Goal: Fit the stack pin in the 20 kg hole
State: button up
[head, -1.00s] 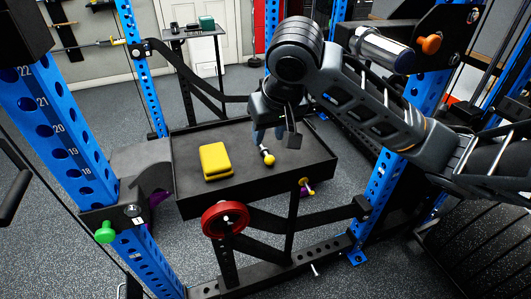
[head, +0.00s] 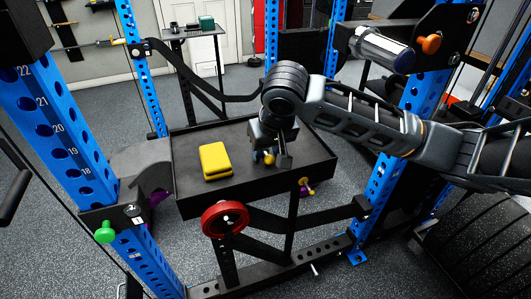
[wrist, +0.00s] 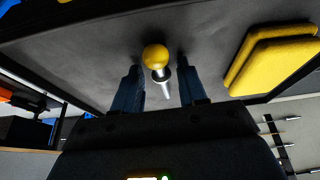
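The stack pin has a yellow ball head (head: 269,158) and a silver shaft, seen in the wrist view (wrist: 156,58). It lies on the black tray-like top (head: 236,189). My gripper (head: 264,154) is low over that top. In the wrist view its two blue fingers (wrist: 155,90) stand apart, one on each side of the shaft, with gaps showing. The ball shows just beyond the fingertips. In the head view my gripper partly hides the pin. I cannot make out a 20 kg hole in either view.
A yellow block (head: 215,161) lies left of the pin on the same top. Blue rack uprights, one numbered (head: 58,130), stand on both sides. A red-rimmed wheel (head: 225,219) and a yellow knob (head: 306,191) are at the front edge. A small table (head: 190,35) stands behind.

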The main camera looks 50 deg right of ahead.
aim_at(268, 154)
grip_shut()
dwell(0.3)
jog(key=shift+r, duration=0.45)
jog(key=v, duration=0.3)
jog(key=shift+w+d+r, duration=0.1)
jog(key=shift+w+r, duration=0.05)
jog(key=shift+r, duration=0.25)
jog(key=s+a+r+p, duration=0.4)
jog(key=s+r+p, duration=0.1)
jog(key=s, duration=0.5)
jog(key=shift+r, duration=0.8)
